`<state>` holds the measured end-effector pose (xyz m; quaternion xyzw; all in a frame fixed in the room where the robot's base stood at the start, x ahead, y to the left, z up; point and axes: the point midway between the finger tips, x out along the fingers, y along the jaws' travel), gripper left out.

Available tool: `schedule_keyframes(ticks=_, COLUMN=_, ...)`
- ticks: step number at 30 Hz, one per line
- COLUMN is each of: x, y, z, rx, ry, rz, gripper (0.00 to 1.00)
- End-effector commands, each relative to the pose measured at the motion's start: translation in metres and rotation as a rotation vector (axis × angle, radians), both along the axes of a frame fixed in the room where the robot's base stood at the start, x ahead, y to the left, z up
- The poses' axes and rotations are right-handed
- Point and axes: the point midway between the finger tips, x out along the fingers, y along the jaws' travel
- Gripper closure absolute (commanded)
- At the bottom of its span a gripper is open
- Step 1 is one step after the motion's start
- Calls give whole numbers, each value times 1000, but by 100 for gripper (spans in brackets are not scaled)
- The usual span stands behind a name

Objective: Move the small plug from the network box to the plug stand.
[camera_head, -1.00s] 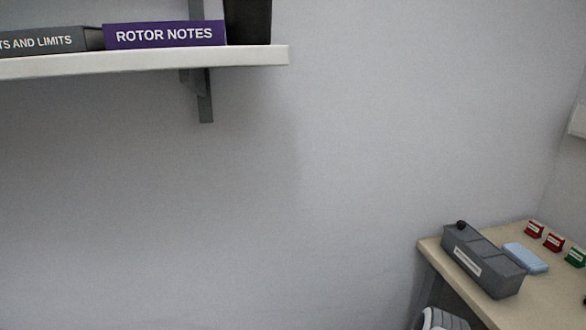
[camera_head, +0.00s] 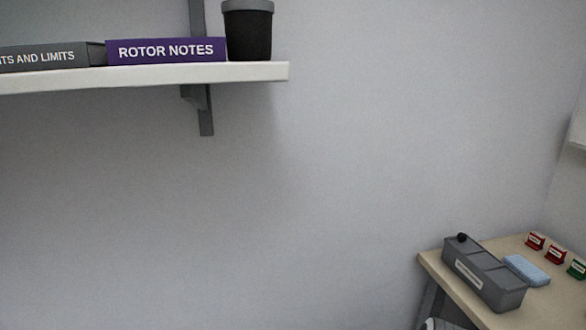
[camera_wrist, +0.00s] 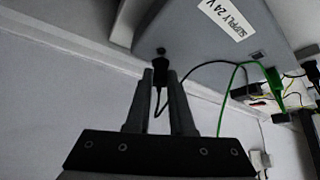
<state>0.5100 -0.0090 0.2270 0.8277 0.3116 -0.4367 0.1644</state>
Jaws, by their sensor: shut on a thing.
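In the wrist view, my gripper (camera_wrist: 160,76) is shut on a small black plug (camera_wrist: 160,65) with a thin black cable trailing from it. The plug's tip is right by a dark round hole in a grey box (camera_wrist: 195,40); I cannot tell whether it is still partly in. The label on this box reads "SUPPLY 24 V"; no box marked as the network box shows. I cannot make out a plug stand. My gripper is not in the head view.
In the wrist view, a green plug (camera_wrist: 272,78) with a green cable and several black cables are to the right. In the head view, a desk (camera_head: 455,295) bears a long grey box (camera_head: 485,278), a blue block (camera_head: 526,270) and small red and green holders. A shelf (camera_head: 250,72) holds books.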

Motion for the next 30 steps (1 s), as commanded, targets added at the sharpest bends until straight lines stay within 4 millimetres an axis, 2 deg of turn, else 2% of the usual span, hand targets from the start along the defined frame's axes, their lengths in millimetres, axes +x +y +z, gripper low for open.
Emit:
schedule_keyframes(ticks=15, x=0, y=0, z=32, rx=0, ry=0, rz=0, gripper=100)
schedule_keyframes(ticks=26, x=0, y=0, z=33, rx=0, ry=0, rz=0, gripper=100)
schedule_keyframes(ticks=30, x=0, y=0, z=39, rx=0, ry=0, rz=0, gripper=100)
